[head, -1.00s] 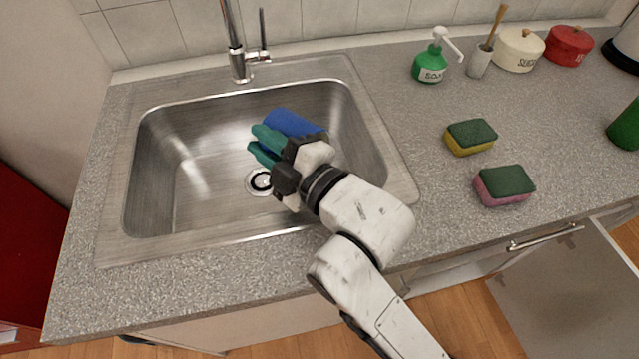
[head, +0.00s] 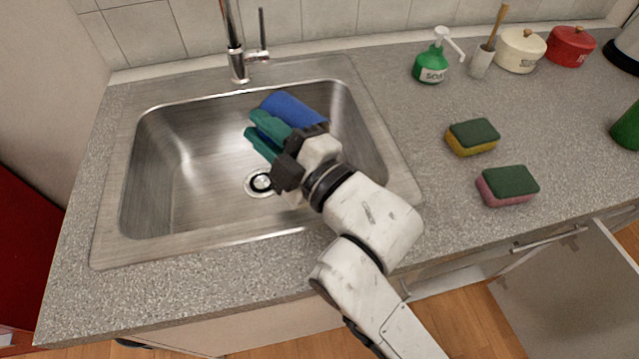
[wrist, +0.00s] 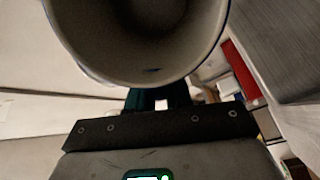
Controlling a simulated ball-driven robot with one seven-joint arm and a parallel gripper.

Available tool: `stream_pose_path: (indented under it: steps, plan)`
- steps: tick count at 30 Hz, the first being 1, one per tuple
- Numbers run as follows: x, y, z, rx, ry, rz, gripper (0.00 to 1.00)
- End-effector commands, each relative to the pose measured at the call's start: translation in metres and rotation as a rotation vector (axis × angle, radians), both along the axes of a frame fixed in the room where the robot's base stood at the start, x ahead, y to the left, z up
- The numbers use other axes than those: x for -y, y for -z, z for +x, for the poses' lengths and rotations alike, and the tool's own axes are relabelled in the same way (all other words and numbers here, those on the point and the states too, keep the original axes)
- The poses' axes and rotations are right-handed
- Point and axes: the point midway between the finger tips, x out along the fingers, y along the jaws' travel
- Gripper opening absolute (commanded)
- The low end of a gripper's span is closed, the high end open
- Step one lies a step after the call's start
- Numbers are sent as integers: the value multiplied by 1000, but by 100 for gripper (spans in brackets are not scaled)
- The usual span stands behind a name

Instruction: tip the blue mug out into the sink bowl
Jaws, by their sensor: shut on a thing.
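The blue mug (head: 291,109) is tipped well over onto its side above the sink bowl (head: 170,190), toward the bowl's back right. My gripper (head: 265,133) is shut on the mug, its green fingers at the mug's near side. In the wrist view the mug (wrist: 140,62) fills the top middle, showing a round pale inside with a thin blue-edged rim and a small dark mark. I cannot see whether anything else is in it. The drain (head: 260,182) lies below and left of my gripper, and no poured contents show in the bowl.
The faucet (head: 238,50) stands behind the bowl. Right of the sink are a yellow-green sponge (head: 472,138), a pink-green sponge (head: 507,186) and a green soap bottle (head: 431,66). A cabinet door (head: 575,285) stands open at the lower right.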

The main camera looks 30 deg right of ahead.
Motion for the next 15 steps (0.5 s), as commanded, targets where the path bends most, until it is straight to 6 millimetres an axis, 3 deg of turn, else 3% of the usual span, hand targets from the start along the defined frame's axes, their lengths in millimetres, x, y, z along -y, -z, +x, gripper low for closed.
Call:
stream_pose_path:
  steps: [11, 15]
  plan:
    - [4, -22, -14, 174, 0, 47, 0]
    - [6, -44, -21, 264, -1, 72, 0]
